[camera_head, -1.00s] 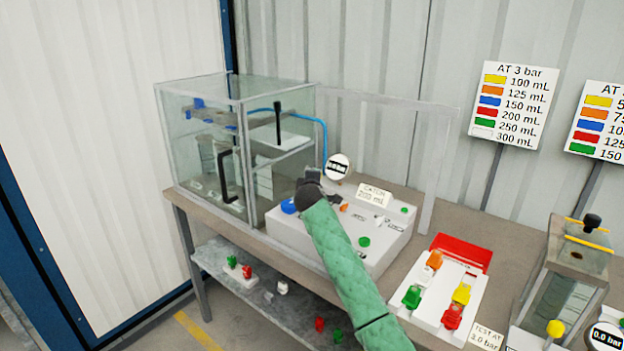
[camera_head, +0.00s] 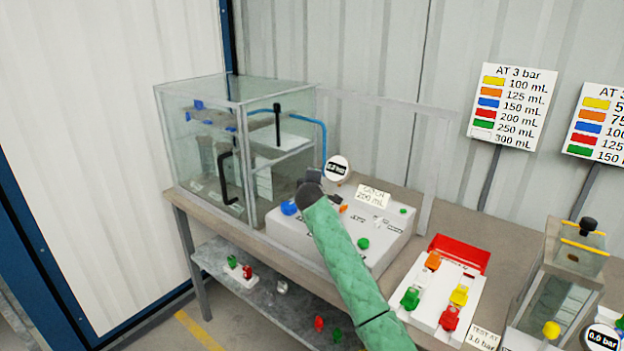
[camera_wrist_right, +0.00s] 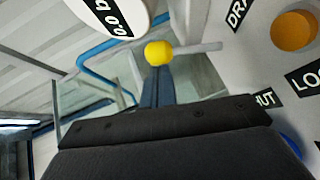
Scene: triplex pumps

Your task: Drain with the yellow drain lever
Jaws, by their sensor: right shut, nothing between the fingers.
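The yellow drain lever (camera_wrist_right: 158,53) shows in the right wrist view as a yellow ball on a pale rod that points right towards a partly cut-off "DRA" label (camera_wrist_right: 237,12). My right gripper (camera_wrist_right: 157,75) is shut and empty, its narrow fingertips just below the ball in the picture; whether they touch it I cannot tell. In the head view my right gripper (camera_head: 331,202) is over the back left of the white panel box (camera_head: 300,235), mostly hidden by my wrist, and the lever is hidden there. My left gripper is not in view.
A round gauge (camera_head: 337,168) stands close behind my gripper, with the glass tank (camera_head: 205,150) to the left. An orange knob (camera_wrist_right: 293,30) is on the panel. A tray of coloured clips (camera_head: 448,290) and a second glass unit (camera_head: 560,285) stand at right.

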